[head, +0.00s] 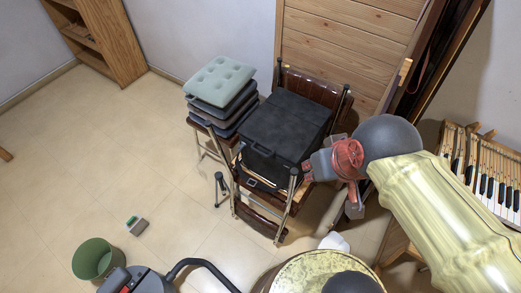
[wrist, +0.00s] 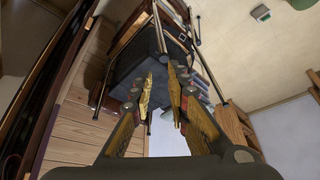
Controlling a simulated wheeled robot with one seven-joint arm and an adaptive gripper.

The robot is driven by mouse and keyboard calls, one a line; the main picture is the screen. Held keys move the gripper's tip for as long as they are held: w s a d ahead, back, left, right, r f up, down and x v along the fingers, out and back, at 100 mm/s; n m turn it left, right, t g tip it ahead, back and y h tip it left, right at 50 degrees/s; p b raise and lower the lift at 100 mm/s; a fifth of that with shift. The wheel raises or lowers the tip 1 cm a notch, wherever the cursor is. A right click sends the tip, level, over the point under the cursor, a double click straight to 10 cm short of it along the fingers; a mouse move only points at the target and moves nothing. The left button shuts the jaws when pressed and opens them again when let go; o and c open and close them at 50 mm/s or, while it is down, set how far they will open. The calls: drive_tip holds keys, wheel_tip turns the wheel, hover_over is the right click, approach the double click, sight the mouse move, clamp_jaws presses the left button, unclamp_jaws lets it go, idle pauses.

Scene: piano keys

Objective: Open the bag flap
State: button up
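The bag (head: 283,125) is a black, box-shaped case with a flat top panel, the flap (head: 290,118), lying closed over it. It sits on a wooden chair with metal legs (head: 290,205). A strap or handle shows on its front side. My gripper (head: 308,167) is at the bag's right front side in the head view, close to it; I cannot tell if it touches. In the wrist view the two fingers of my gripper (wrist: 162,88) are apart with nothing between them, and the dark bag (wrist: 132,68) lies behind them. My arm hides some of the area right of the bag.
Stacked cushions (head: 220,82) lie on a chair left of the bag. A wooden door (head: 340,40) stands behind. A piano keyboard (head: 495,185) is at the right. A green bin (head: 92,258) and a vacuum cleaner (head: 140,282) are at lower left. The floor at left is mostly clear.

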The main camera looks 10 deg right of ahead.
drive_tip(key=w+a+f+n+g+p, duration=0.1)
drive_tip(key=a+f+n+g+p, duration=0.2)
drive_tip(key=a+f, duration=0.4)
drive_tip(key=m+t+h+p, duration=0.3)
drive_tip(key=m+t+h, duration=1.05)
drive_tip(key=m, duration=1.65)
approach(260, 152)
drive_tip(key=w+d, duration=0.1)
drive_tip(key=w, duration=0.1)
drive_tip(key=shift+g, duration=0.25)
drive_tip(key=shift+b+x, duration=0.6)
drive_tip(key=shift+x, duration=3.3)
drive_tip(key=shift+d, duration=0.1)
clamp_jaws()
